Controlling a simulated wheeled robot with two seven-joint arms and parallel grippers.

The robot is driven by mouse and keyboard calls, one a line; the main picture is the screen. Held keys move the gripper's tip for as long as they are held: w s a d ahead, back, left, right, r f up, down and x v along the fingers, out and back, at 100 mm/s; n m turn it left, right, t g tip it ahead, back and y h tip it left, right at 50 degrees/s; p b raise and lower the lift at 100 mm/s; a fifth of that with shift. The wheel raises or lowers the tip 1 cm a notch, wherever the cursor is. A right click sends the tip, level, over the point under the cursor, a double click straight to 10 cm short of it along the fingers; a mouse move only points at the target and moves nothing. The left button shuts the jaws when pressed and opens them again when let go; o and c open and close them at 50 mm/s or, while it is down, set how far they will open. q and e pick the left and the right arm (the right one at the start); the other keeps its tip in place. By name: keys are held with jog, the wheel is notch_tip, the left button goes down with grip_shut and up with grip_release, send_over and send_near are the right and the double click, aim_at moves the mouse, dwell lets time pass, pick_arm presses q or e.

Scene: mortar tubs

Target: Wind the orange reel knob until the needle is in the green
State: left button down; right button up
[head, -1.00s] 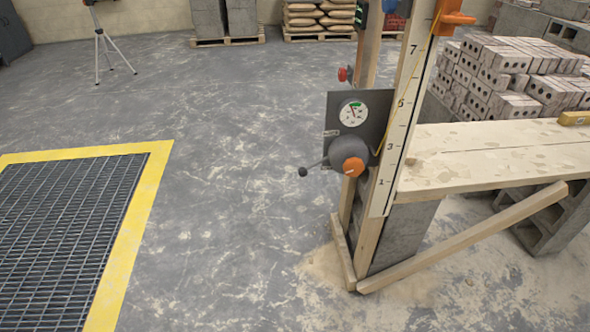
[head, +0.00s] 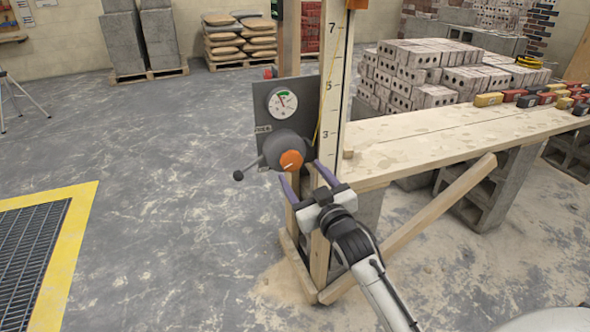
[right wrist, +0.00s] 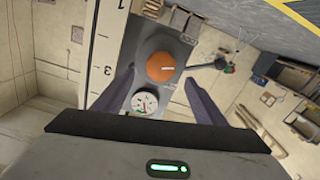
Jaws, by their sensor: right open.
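The orange reel knob (head: 291,160) sits on the front of a dark grey reel drum with a black-balled crank handle (head: 239,175) sticking out to the left. Above it, the round white gauge (head: 282,103) has a green band at the top. Its needle points up near the band; I cannot tell exactly where the tip lies. My right gripper (head: 308,178) is open, its purple fingers pointing toward the knob from below and apart from it. In the right wrist view the knob (right wrist: 161,67) shows between and beyond the fingers, with nothing held. My left gripper is not in view.
The reel and gauge are on a dark plate (head: 267,121) beside a numbered upright scale (head: 333,90). A plank bench (head: 440,133) with a diagonal brace (head: 415,225) stands at right. A yellow-edged floor grating (head: 30,250) is at left; open floor lies between.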

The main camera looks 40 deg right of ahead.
aim_at(293, 162)
jog(key=x, duration=0.5)
jog(key=shift+w+b, duration=0.15)
jog(key=shift+b, duration=0.15)
jog(key=c, duration=1)
jog(key=shift+r+m+p, duration=0.2)
jog(key=shift+m+p, duration=0.7)
jog(key=shift+p, duration=0.15)
jog(key=shift+c, duration=0.2)
jog(key=shift+f+m+p, duration=0.1)
jog(key=shift+m+p, duration=0.65)
jog(key=shift+m, duration=0.45)
jog(key=shift+d+f+m, duration=0.1)
jog(key=shift+f+m, duration=0.05)
jog(key=shift+m, duration=0.15)
